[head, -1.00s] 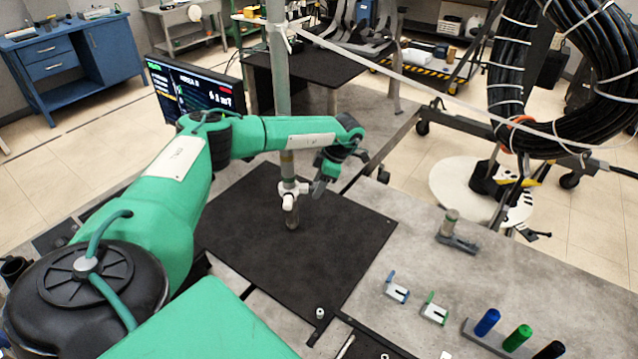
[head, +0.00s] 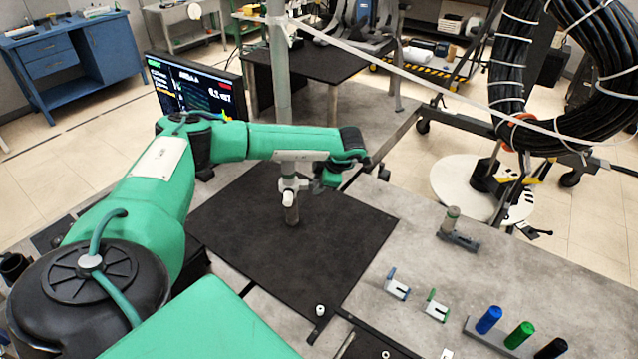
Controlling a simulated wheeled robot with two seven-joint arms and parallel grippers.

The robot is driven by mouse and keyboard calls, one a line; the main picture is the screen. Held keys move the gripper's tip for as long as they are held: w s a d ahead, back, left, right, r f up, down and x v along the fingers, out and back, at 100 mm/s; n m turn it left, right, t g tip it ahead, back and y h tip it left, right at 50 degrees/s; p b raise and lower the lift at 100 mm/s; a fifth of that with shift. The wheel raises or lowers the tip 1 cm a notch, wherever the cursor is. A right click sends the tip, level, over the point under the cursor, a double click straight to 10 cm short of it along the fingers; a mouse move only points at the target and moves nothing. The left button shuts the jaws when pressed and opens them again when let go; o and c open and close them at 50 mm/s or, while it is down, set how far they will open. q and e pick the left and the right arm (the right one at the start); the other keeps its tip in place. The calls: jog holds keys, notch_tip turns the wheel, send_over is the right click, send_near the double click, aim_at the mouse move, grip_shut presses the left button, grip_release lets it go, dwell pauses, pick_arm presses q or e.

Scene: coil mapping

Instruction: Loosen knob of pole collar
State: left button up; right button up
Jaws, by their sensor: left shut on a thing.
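A grey-green vertical pole (head: 281,75) rises from the black mat, partly hidden behind my left forearm. The white pole collar (head: 288,197) sits low on the pole, just under my forearm, with a stub pointing toward me. My left gripper (head: 307,185) comes in from the left, reaches over to the right of the pole and points back at the collar's right side. It is shut on the collar's knob, which is mostly hidden by the fingers. My right gripper is out of view.
The black mat (head: 250,250) around the pole is otherwise clear. Blue (head: 398,287) and green (head: 435,308) brackets, a rack of coloured cylinders (head: 485,338) and a small grey fixture (head: 455,236) stand on the right. A monitor (head: 195,90) is behind my arm, and a black cable coil (head: 570,80) hangs at upper right.

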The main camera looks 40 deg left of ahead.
pick_arm(q)
jog(key=shift+s+d+f+n+t+y+b, duration=0.15)
jog(key=shift+n+t+y+b, duration=0.15)
jog(key=shift+t+y+b, duration=1)
jog(key=shift+s+d+f+n+t+y+b, duration=0.15)
jog(key=shift+n+t+y+b, duration=0.25)
jog(key=shift+b, duration=1.6)
jog(key=o, duration=1)
jog(key=shift+b+v, duration=0.4)
jog(key=shift+v, duration=6.55)
